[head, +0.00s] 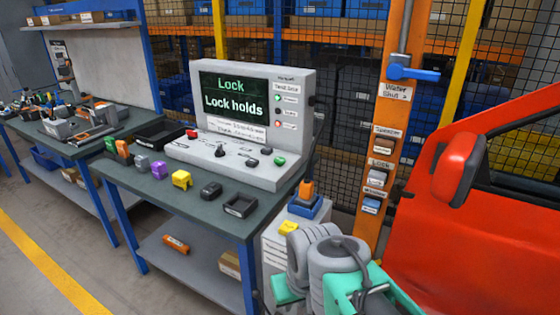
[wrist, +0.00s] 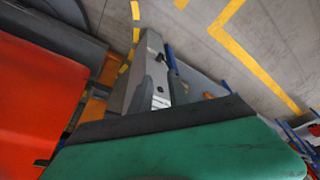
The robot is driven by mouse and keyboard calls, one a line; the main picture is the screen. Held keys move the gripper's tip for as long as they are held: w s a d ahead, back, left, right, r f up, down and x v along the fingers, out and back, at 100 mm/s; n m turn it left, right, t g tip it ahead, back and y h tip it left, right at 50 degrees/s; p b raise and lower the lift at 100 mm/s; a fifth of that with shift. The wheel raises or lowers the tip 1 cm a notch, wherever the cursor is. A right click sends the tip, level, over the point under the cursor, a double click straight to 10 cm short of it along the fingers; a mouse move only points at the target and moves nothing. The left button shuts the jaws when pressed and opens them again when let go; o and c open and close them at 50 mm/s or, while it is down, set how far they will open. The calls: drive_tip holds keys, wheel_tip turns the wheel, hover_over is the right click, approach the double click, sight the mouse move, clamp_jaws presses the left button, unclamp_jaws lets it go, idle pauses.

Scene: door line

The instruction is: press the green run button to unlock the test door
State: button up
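The grey test console (head: 235,172) stands on the dark workbench. Its screen (head: 234,105) reads "Lock" and "Lock holds". A green button (head: 280,160) sits at the right end of its sloped panel, and a red button (head: 192,134) at the left end. Nothing touches the green button. The red test door (head: 480,210) with its mirror fills the right side; red also shows at the left of the wrist view (wrist: 40,95). My grey and teal arm is low at the front, right of the bench and away from the button.
An orange post (head: 390,120) with a blue valve handle (head: 413,72) and labelled switches stands between bench and door. A grey drawer unit (head: 275,250) stands beside the bench.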

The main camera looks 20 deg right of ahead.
clamp_jaws()
idle(0.6)
